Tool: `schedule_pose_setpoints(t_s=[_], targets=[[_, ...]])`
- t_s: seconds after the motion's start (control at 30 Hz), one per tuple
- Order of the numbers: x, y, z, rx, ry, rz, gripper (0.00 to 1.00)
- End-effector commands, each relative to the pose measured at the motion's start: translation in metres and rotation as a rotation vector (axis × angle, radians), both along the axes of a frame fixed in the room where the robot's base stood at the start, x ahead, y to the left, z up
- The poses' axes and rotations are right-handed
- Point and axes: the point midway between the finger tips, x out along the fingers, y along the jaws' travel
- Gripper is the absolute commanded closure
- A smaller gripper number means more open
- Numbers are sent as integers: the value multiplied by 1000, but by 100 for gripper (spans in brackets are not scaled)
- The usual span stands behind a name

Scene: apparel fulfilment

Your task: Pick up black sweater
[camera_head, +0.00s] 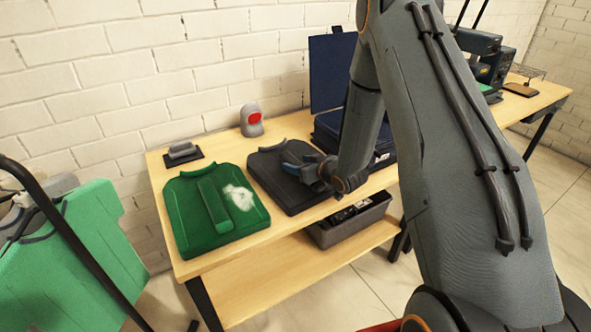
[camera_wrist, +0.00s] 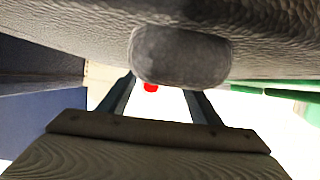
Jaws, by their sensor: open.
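The black sweater (camera_head: 278,192) lies folded flat on the wooden table, between a green sweater and a dark blue case. My gripper (camera_head: 300,170) is low over its upper right part in the head view. In the wrist view the two fingers of my gripper (camera_wrist: 158,85) are apart. The view looks upside down, with the dark textured cloth of the black sweater (camera_wrist: 60,25) across the top. A rounded dark lump (camera_wrist: 180,55) lies just ahead of the fingers. I cannot tell whether the fingers touch the cloth.
The green sweater (camera_head: 185,215), with a white patch, lies left of the black one. The open dark blue case (camera_head: 331,75) stands right. A grey bin (camera_head: 330,238) sits on the lower shelf. A clothes rack (camera_head: 40,185) stands left.

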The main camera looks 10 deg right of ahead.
Motion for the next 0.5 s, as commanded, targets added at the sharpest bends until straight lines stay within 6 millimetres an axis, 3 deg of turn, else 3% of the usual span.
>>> schedule_pose_setpoints(t_s=[0.27,0.5], targets=[[3,1,-1,0,0,-1,42],[3,1,-1,1,0,-1,81]])
